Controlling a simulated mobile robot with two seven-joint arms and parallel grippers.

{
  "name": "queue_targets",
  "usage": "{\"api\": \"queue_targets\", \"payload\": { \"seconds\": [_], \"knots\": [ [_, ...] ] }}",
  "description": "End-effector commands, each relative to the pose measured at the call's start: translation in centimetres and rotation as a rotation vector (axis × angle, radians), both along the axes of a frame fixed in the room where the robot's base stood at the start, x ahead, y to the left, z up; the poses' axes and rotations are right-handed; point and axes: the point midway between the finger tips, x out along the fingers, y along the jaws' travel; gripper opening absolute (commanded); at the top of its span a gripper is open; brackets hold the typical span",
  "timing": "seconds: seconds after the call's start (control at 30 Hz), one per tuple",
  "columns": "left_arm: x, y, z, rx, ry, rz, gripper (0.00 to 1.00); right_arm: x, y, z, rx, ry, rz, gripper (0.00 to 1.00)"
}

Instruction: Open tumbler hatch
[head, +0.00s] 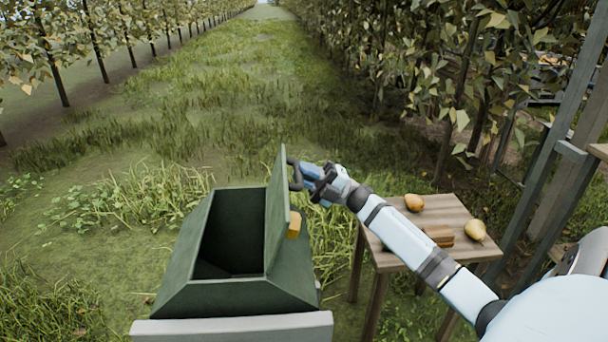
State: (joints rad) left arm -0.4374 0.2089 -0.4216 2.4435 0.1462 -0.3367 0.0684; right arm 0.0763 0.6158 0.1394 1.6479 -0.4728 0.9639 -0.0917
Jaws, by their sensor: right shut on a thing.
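The dark green tumbler (236,296) stands at the lower middle of the head view, with its top opening uncovered and a dark, empty-looking inside. Its hatch (277,212) stands roughly upright along the right side of the opening. A dark curved handle (294,173) sticks out from the upper right face of the hatch. My right gripper (304,178) reaches in from the right and is shut on this handle. The fingertips are small and partly hidden against the handle. My left gripper is not in view.
A yellow-orange block (294,225) shows at the hatch's outer face. My right arm passes over the table. Grass lies open behind and left.

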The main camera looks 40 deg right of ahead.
Motion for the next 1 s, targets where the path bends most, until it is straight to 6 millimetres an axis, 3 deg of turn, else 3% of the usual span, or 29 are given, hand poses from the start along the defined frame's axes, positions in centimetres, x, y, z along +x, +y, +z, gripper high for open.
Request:
{"api": "queue_targets", "payload": {
  "seconds": [0.07,0.1,0.2,0.57,1.0],
  "knots": [
    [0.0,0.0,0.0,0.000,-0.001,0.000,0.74,0.0,0.1,0.0,-0.001,-0.001,0.003,0.00],
    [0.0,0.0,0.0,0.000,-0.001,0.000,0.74,0.0,0.1,0.0,-0.001,-0.001,0.003,0.26],
    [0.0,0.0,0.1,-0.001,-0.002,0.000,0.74,0.0,0.1,0.0,-0.001,-0.001,0.002,0.44],
    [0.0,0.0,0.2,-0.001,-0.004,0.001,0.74,-0.3,-0.4,-0.3,-0.001,0.002,0.001,0.44],
    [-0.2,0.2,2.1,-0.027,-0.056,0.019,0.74,-4.9,-6.6,-4.7,0.000,0.004,-0.002,0.44]
  ]
}}
